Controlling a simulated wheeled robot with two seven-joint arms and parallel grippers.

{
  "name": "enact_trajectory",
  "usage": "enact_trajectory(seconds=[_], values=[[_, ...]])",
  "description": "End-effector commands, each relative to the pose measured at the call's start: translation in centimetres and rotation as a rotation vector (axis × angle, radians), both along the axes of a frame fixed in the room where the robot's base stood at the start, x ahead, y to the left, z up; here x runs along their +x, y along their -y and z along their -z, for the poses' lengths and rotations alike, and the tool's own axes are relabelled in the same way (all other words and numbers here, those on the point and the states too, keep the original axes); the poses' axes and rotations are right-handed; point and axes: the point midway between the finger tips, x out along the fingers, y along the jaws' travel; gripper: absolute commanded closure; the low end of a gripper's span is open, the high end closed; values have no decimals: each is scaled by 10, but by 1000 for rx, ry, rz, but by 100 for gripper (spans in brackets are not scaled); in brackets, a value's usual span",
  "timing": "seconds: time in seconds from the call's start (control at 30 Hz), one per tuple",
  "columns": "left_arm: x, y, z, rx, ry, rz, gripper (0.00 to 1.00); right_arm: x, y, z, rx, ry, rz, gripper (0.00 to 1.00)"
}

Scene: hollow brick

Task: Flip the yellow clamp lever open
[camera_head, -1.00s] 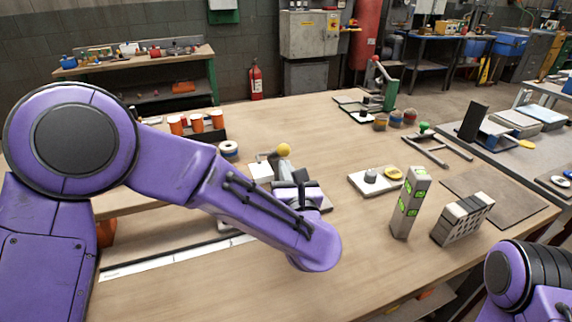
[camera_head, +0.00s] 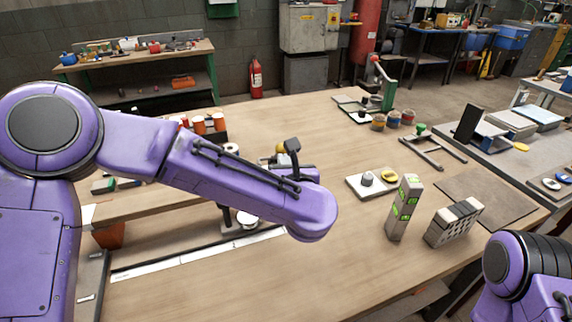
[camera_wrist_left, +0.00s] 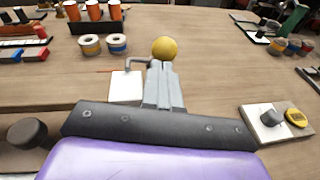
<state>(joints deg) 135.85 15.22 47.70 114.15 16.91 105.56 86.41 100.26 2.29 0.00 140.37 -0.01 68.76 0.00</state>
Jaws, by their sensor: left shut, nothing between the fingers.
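The clamp lever's round yellow knob (camera_wrist_left: 164,48) shows in the left wrist view, with a bent grey bar (camera_wrist_left: 138,62) to its left and a white plate (camera_wrist_left: 126,88) below. My left gripper (camera_wrist_left: 162,66) is shut and empty, its grey fingers together. Its tips lie just below the knob in the picture; I cannot tell whether they touch it. In the head view my left forearm hides most of the clamp and gripper, and only part of the yellow knob (camera_head: 280,147) shows. My right gripper is out of view.
To the right stand a white plate with a grey knob (camera_head: 366,180), a grey block with green marks (camera_head: 404,208) and a hollow brick (camera_head: 454,224). Tape rolls (camera_wrist_left: 90,45) and orange cups (camera_wrist_left: 94,11) lie beyond the clamp on the left.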

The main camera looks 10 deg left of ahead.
Motion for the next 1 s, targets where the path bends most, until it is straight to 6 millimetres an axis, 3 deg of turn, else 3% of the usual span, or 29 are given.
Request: enact_trajectory(seconds=[0.03,0.5,0.8,1.0], values=[[3,-3,-14,-31,-37,-5,100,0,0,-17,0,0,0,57],[29,-21,-47,-274,-402,-5,100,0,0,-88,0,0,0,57],[46,-31,-53,-391,-579,-1,100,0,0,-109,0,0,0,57],[52,-36,-54,-389,-580,-1,100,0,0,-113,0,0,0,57]])
